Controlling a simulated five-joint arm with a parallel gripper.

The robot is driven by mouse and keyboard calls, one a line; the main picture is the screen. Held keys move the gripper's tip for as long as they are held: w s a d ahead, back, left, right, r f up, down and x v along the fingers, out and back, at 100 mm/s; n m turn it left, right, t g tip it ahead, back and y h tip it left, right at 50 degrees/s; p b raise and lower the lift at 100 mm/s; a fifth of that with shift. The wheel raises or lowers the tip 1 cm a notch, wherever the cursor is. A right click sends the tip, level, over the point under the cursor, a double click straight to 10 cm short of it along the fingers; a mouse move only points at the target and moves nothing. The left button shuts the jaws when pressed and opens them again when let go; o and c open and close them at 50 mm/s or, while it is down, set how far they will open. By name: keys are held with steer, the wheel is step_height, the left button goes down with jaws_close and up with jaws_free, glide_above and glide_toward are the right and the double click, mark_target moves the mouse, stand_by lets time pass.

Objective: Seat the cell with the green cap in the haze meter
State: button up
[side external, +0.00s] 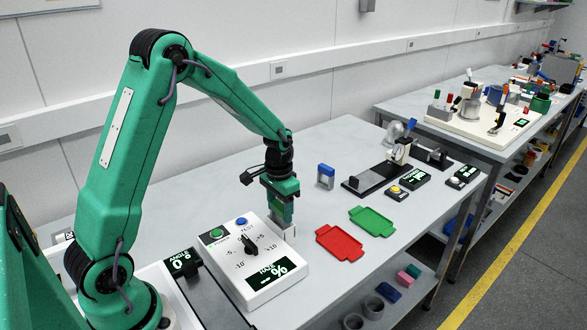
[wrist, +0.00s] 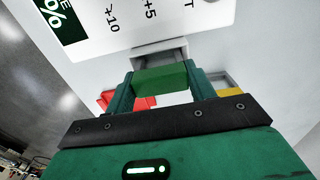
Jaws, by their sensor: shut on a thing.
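My gripper (side external: 282,217) points down at the right side of the white haze meter (side external: 257,287). It is shut on the green cap (wrist: 161,78) of a cell, which spans between the two fingers in the wrist view. A grey holder (side external: 289,234) stands against the meter's right side, directly below my fingers; it also shows just beyond the cap in the wrist view (wrist: 160,52). The cell's body is hidden, so I cannot tell how deep it sits in the holder. The meter (wrist: 165,18) fills the top of the wrist view.
A red tray (side external: 340,243) and a green tray (side external: 372,221) lie to the right. A blue-capped cell (side external: 326,176) stands behind them. A black rail instrument (side external: 377,180) is farther back. A black angle unit (side external: 183,263) is left of the meter.

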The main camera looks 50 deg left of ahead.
steer(key=shift+f, duration=0.5)
steer(key=shift+f, duration=0.1)
steer(key=o, duration=1.3)
step_height(320, 180, up, 12)
stand_by(0.3)
